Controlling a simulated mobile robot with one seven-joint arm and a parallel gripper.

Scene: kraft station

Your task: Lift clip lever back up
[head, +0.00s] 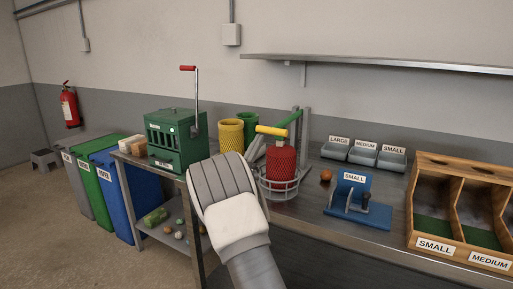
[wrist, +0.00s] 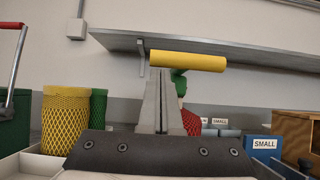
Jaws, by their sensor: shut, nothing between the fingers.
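The clip lever is a green arm (head: 294,118) with a yellow handle (head: 271,130), on a grey post at the back of the bench. Its green arm slopes down toward the handle, just above a filled red net (head: 282,163). In the wrist view the yellow handle (wrist: 188,61) lies crosswise, at the tips of my gripper (wrist: 157,74) in the picture. My gripper's fingers are together and empty. I cannot tell whether they touch the handle. In the head view my wrist hides most of the fingers.
A wire ring holder (head: 279,188) surrounds the red net. A green crank box (head: 177,142) and yellow net roll (head: 231,135) stand left. Right are a blue SMALL stand (head: 352,186), an orange ball (head: 326,175), grey bins (head: 363,155) and a wooden divided box (head: 452,164). A shelf (head: 375,63) hangs above.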

